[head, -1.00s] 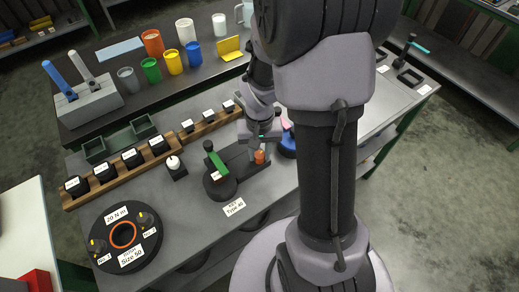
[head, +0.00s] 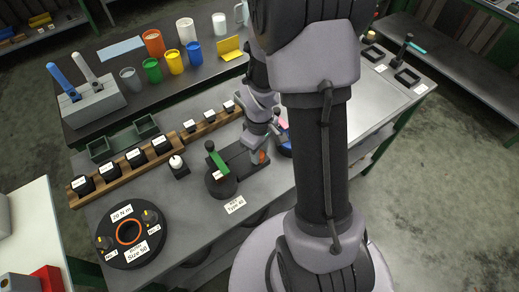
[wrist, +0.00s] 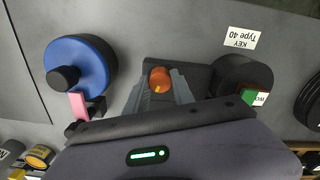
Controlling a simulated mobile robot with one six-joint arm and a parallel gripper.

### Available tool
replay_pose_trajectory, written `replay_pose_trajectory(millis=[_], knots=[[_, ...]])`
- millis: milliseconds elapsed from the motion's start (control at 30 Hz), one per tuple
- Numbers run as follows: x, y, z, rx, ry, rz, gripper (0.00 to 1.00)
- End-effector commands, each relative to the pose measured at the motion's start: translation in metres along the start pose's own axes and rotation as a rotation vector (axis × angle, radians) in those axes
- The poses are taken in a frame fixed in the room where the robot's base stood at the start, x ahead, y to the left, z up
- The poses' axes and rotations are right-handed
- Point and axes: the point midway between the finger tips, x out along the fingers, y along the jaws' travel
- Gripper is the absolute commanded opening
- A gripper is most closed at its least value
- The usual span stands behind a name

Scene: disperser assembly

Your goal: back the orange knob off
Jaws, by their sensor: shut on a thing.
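The orange knob (wrist: 160,78) stands on a dark block and has a small yellow mark on its side. My gripper (wrist: 158,90) is over it with its two grey fingers on either side, shut on the knob. In the head view the knob (head: 262,157) shows only in part beside my gripper (head: 258,150). A black round part with a green handle (head: 217,160) stands at the left end of the same dark base; it also shows in the wrist view (wrist: 243,75).
A blue disc with a black hub and pink piece (wrist: 78,66) sits close to my gripper. A "KEY Type 40" label (head: 235,205) lies in front of the base. A large black ring fixture (head: 131,236) stands at the front left, and a wooden rack (head: 135,168) behind.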

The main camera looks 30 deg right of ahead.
Motion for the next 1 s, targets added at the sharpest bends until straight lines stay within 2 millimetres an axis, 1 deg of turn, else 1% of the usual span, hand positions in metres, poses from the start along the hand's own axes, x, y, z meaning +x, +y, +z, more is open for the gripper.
replay_pose_trajectory(millis=[300, 833, 867, 933, 967, 1000], knots=[[-0.0006, 0.0004, -0.0004, -0.102, 0.001, 0.001, 0.00], [-0.0002, 0.0004, -0.0005, -0.121, 0.001, 0.001, 0.00], [-0.0002, 0.0004, -0.0005, -0.121, 0.001, 0.001, 0.33], [-0.0002, 0.0004, -0.0005, -0.121, 0.001, 0.001, 0.47], [-0.0002, 0.0004, -0.0004, -0.121, 0.001, 0.001, 0.51], [-0.0001, 0.0003, -0.0004, -0.121, 0.001, 0.001, 0.51]])
